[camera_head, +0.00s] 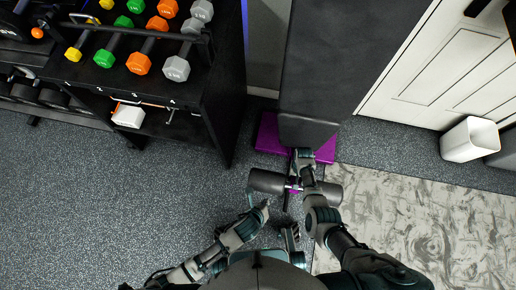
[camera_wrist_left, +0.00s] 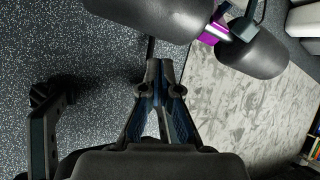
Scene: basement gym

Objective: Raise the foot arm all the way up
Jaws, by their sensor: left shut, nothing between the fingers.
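The foot arm shows as a bar with dark padded rollers, a left roller (camera_head: 267,181) and a right roller (camera_head: 332,192), below the end of a dark bench (camera_head: 325,60). My left gripper (camera_head: 265,205) is shut and empty, just below the left roller. In the left wrist view its fingertips (camera_wrist_left: 160,66) meet below a large roller (camera_wrist_left: 150,14), with a second roller (camera_wrist_left: 254,52) to the right. A purple bracket (camera_wrist_left: 214,33) lies between them. My right gripper (camera_head: 302,158) reaches between the rollers at the bench end; its fingers are too small to read, and it covers part of the bar.
A purple base (camera_head: 268,134) lies under the bench end. A black rack (camera_head: 215,110) with several coloured dumbbells stands at the upper left. A white bin (camera_head: 468,140) is at the right. Grey speckled floor (camera_head: 110,195) is clear at the left; a marbled mat (camera_head: 430,215) lies right.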

